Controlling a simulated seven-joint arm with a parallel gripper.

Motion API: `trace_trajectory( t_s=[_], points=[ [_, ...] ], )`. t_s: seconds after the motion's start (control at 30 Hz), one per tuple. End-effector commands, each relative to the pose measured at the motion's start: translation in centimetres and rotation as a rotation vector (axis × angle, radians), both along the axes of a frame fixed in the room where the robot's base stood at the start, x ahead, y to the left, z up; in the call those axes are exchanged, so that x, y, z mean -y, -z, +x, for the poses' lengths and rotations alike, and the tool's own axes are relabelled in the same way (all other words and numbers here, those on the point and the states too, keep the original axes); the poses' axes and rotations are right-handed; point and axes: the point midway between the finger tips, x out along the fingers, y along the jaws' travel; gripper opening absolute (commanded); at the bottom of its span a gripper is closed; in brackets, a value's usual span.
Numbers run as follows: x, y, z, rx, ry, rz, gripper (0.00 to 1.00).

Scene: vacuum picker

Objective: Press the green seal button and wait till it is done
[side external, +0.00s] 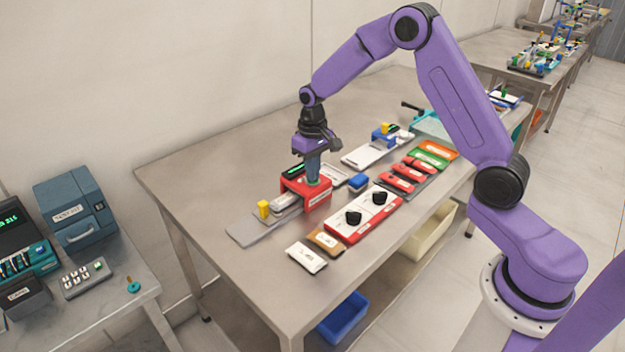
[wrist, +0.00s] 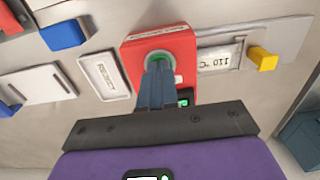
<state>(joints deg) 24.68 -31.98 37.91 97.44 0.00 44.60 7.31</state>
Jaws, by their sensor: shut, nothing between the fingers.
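The red sealer housing (side external: 318,193) stands on the steel table. A small dark display with green marks (wrist: 184,97) is partly hidden behind my fingers.
A grey plate with a yellow-handled slider (side external: 263,209) lies left of the housing. A panel with two black knobs (side external: 362,215), a blue block (side external: 358,181) and several red pieces (side external: 403,178) lie to the right. The table's left end is clear.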

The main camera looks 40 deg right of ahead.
Motion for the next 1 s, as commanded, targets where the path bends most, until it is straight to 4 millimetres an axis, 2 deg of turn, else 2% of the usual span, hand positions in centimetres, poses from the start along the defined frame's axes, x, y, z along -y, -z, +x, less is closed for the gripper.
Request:
trace_trajectory(
  t_s=[0.8, 1.0],
  points=[
    [0.0, -5.3, 0.0, 0.001, 0.0, 0.0, 0.0],
    [0.0, -6.0, 0.0, 0.0, 0.0, 0.0, 0.0]
  ],
)
